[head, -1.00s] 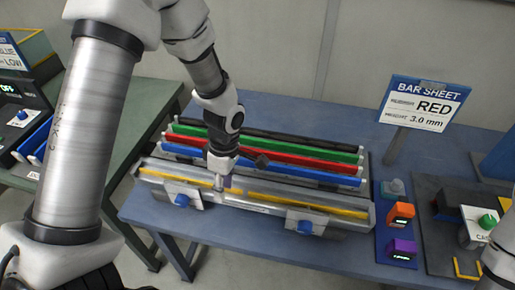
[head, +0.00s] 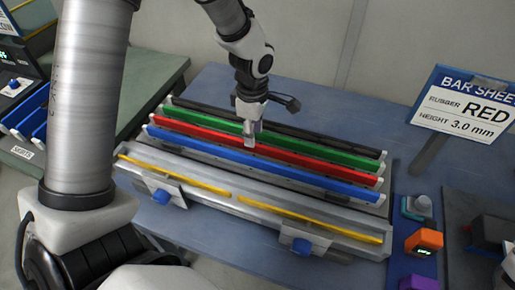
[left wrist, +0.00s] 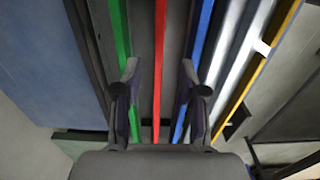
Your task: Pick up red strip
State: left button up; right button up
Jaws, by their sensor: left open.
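The red strip (head: 295,160) lies in a rack between a green strip (head: 310,147) and a blue strip (head: 270,169). In the left wrist view the red strip (left wrist: 160,50) runs down the middle, between the two fingers. My left gripper (head: 250,140) is over the middle of the rack, above the red strip, open and empty. In the left wrist view its fingertips (left wrist: 158,75) lie either side of the red strip, with the green and blue strips near the fingers. I cannot tell the exact height above the strip. My right gripper is not clearly in view.
A sign (head: 468,103) reads rubber red, height 3.0 mm. A black strip (head: 205,109) lies behind the green one. In front is a metal bar with yellow strips (head: 175,173) and blue-knobbed clamps (head: 302,246). Orange (head: 424,241) and purple (head: 417,282) devices stand at right.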

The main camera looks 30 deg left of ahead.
aim_at(255, 150)
pick_arm(q)
notch_tip(255, 150, down, 5)
jog(key=shift+w+d+p, duration=0.1)
jog(key=shift+p, duration=0.5)
jog(key=shift+f, duration=0.15)
grip_shut()
